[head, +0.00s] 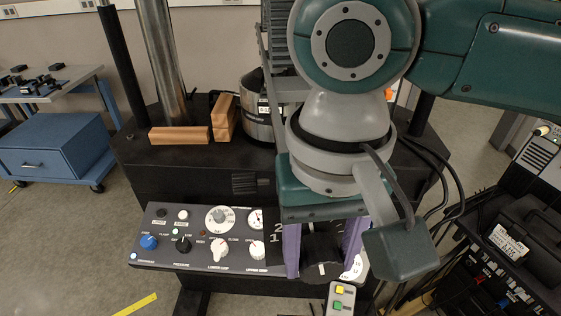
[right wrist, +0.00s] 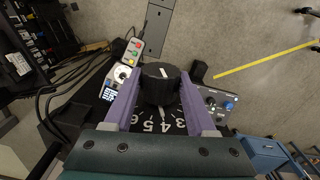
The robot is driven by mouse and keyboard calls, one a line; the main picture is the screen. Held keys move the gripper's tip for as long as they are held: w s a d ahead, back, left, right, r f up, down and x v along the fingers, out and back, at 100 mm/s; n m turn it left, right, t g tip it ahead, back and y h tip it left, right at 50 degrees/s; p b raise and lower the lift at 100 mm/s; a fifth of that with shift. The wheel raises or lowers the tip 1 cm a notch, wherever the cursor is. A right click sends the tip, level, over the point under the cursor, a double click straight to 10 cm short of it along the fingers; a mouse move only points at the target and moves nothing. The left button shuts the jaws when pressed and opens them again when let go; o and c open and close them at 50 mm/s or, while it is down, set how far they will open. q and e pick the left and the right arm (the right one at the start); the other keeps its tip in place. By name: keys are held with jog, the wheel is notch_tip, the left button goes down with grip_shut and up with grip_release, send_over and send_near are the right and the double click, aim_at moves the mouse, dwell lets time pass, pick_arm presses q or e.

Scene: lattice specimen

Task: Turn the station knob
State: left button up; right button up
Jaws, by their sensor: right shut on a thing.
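The station knob (head: 321,250) is a large black knob with a white line on its face, at the right end of the control panel (head: 166,258). My right gripper (head: 322,268) reaches down over it, with one purple finger on each side. In the right wrist view the knob (right wrist: 160,88) sits between the two fingers (right wrist: 160,80), which are shut on it. A black dial with white numerals surrounds the knob; 3 to 6 show in the wrist view, 1 and 2 in the head view. The arm hides part of the dial. My left gripper is not in view.
Smaller knobs, including a blue one (head: 149,242), and gauges are left of the knob. A pendant with coloured buttons (head: 340,300) hangs just below. Copper-coloured blocks (head: 180,135) lie on the black machine bed. A black cart (head: 520,240) stands at right, with cables near my arm.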

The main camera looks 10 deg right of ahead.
jog(key=shift+r, duration=0.1)
jog(key=shift+s+d+y+p, duration=0.1)
jog(key=shift+d+y+p, duration=0.05)
jog(key=shift+y+p, duration=0.8)
jog(key=shift+d+y+p, duration=0.1)
jog(key=shift+y+p, duration=0.3)
jog(key=shift+y, duration=0.85)
jog(key=shift+f+t+y+b, duration=0.3)
jog(key=shift+f+y+b, duration=0.05)
jog(key=shift+y, duration=0.55)
jog(key=shift+d+f+y+b, duration=0.1)
jog(key=shift+y+b, duration=0.3)
jog(key=y+b, duration=0.2)
jog(key=b, duration=0.1)
jog(key=y+b, duration=0.2)
jog(key=b, duration=0.1)
jog(key=y+b, duration=0.2)
jog(key=b, duration=0.1)
jog(key=shift+d+f+t+b, duration=0.15)
jog(key=shift+f+t+b, duration=0.15)
jog(key=shift+t, duration=0.1)
jog(key=shift+r+y+b, duration=0.25)
jog(key=shift+y+b, duration=0.45)
jog(key=shift+b, duration=0.15)
